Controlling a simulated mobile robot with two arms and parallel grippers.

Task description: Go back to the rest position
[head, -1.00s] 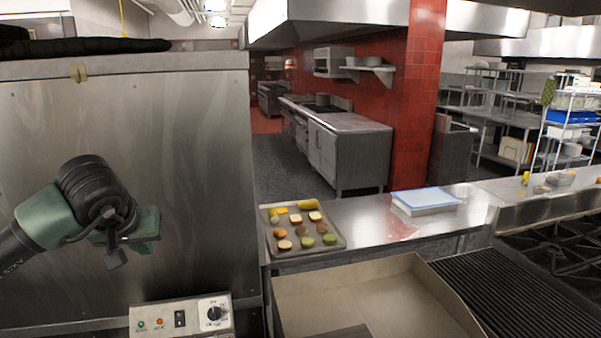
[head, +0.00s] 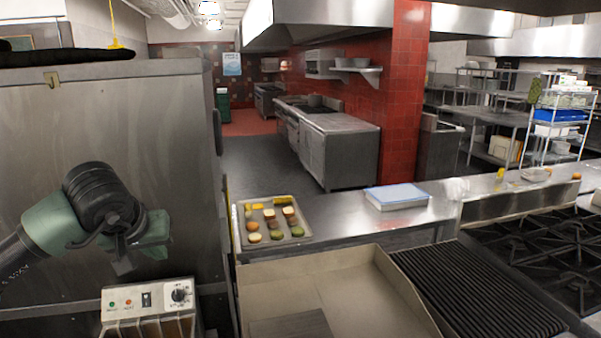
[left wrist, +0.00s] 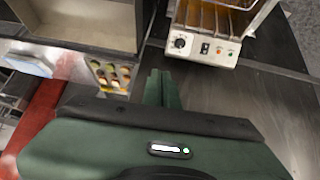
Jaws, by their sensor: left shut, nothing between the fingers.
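My left gripper (head: 128,250) is raised at the left of the head view, in front of a tall steel cabinet (head: 120,130). In the left wrist view its green fingers (left wrist: 162,88) are together with nothing between them. It is above and left of the fryer's control panel (head: 150,298) in the head view, and apart from it. My right gripper is not in view.
A tray of macarons (head: 272,222) lies on the steel counter (head: 345,222), with a blue-lidded container (head: 397,197) farther right. A griddle (head: 290,290), a ribbed grill (head: 480,290) and a burner stove (head: 560,255) are in front. Open floor (head: 262,165) lies behind the counter.

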